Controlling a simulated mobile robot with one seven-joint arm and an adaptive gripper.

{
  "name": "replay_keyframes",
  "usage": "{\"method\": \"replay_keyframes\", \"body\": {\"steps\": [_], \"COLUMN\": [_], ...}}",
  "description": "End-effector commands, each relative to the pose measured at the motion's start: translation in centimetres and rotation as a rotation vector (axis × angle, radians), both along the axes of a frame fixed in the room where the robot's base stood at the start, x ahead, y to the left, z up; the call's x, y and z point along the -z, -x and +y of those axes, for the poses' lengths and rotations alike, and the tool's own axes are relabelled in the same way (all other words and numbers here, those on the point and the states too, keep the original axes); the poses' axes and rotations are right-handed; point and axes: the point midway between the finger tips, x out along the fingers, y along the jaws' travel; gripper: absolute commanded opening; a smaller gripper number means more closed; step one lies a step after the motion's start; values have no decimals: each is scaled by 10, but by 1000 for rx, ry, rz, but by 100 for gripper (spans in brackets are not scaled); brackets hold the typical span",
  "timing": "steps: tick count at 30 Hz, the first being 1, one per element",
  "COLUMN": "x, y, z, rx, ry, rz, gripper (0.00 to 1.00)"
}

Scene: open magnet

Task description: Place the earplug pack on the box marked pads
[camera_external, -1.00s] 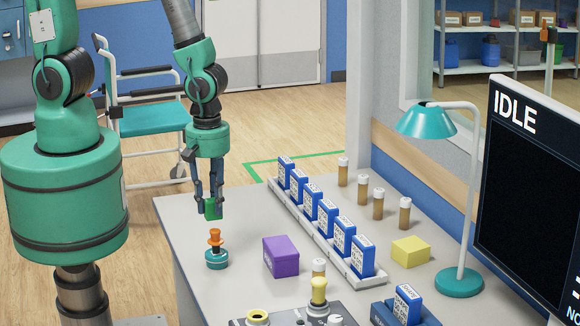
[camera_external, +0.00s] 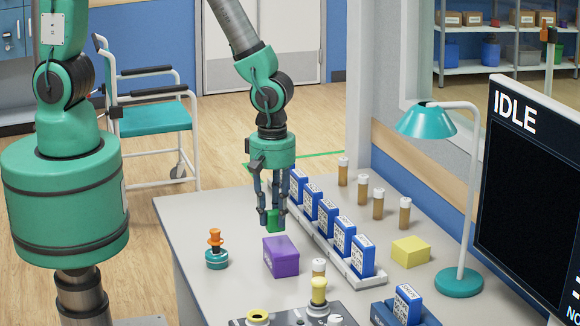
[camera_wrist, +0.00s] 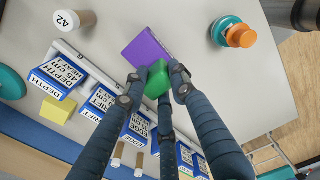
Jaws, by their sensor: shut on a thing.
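My gripper (camera_external: 270,218) is shut on a small green block-shaped pack (camera_external: 275,221), which also shows between the fingertips in the wrist view (camera_wrist: 157,80). No lettering can be read on it. It hangs above the table, just behind a purple box (camera_external: 281,257) in the external view. In the wrist view the green pack overlaps the near edge of the purple box (camera_wrist: 145,50). A smaller yellow box (camera_external: 411,252) stands farther right and shows at left in the wrist view (camera_wrist: 57,110). I cannot read a "pads" mark on either box.
A rack (camera_external: 367,281) of several upright blue-and-white cards runs right of the gripper. Several brown vials stand behind it. An orange-topped teal knob (camera_external: 216,252) is at left, a teal lamp (camera_external: 459,282) at right. The left table corner is clear.

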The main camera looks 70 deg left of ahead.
Motion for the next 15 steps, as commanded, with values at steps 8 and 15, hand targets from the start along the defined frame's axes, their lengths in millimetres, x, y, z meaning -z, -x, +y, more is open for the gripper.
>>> {"method": "replay_keyframes", "body": {"steps": [8,15], "x": [1,2], "y": [-11,-11], "z": [-7,-6], "rx": [0,0], "ry": [0,0], "rz": [-1,0], "gripper": [12,12]}}
